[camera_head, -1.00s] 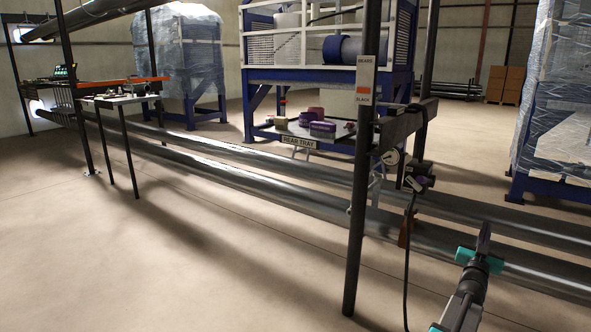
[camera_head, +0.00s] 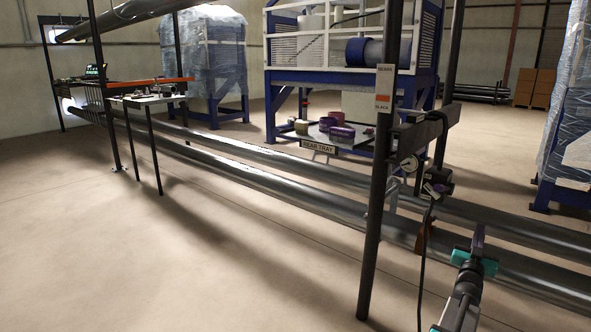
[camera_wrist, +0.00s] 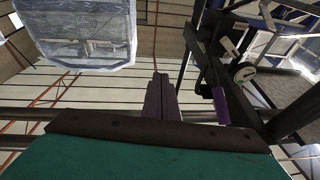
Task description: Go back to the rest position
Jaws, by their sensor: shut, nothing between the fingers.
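My gripper (camera_head: 479,238) is at the lower right of the head view, at the end of my dark arm with teal parts. Its two fingers are together with nothing between them. In the wrist view the closed fingers (camera_wrist: 161,97) point up from the teal body. In the head view the gripper shows in front of the long grey pipes, to the right of a dark upright post (camera_head: 378,190) and a hanging black cable. Whether it touches a pipe cannot be told, but no contact shows.
The gear tray (camera_head: 318,146) holds several purple and tan parts beside the post. A tool with a cable (camera_head: 437,185) hangs right of it. Two long pipes (camera_head: 300,196) cross the floor. A small table (camera_head: 150,98) stands left. The front left floor is clear.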

